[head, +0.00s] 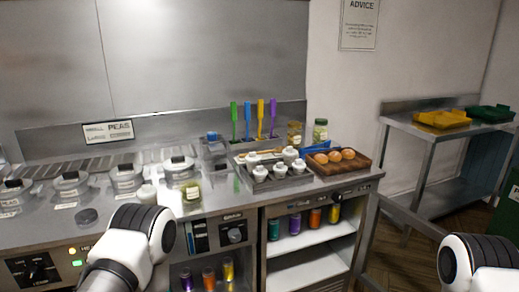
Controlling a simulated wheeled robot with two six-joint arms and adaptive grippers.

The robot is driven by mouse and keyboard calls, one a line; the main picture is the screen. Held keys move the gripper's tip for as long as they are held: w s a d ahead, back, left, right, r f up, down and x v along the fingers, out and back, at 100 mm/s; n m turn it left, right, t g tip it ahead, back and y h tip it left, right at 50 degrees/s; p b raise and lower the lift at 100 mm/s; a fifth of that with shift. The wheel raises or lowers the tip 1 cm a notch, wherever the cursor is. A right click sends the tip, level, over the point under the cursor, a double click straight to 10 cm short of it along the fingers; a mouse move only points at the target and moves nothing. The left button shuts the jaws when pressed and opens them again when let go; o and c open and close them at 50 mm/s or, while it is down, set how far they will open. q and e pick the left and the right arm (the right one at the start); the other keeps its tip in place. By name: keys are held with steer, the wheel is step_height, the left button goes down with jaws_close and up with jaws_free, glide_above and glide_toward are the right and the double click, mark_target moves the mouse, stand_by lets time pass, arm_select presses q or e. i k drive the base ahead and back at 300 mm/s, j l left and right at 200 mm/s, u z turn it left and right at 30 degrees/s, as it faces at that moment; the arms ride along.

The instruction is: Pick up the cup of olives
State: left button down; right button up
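A small clear cup with yellow-green contents (191,195) stands on the steel counter, left of centre near the front edge. It looks like the cup of olives, but its contents are too small to tell for certain. A jar with a green lid (320,130) stands farther back, behind the tray of rolls. My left arm comes in at the lower left, its white and black joint in front of and left of the cup. My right arm shows only at the lower right corner. Neither gripper's fingers are in view.
Lidded steel pots (125,178) line the counter's left side. A tray of white pots (246,178) and a wooden tray of brown rolls (368,161) stand right of the cup. A dark round lid (87,216) lies at the front left. A side table (425,131) holds yellow and green trays.

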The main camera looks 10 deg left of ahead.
mark_target(154, 200)
steer(key=i+j+u, duration=0.35)
steer(key=u, duration=0.15)
steer(key=i+j+u, duration=0.1)
steer(key=i+u, duration=0.4)
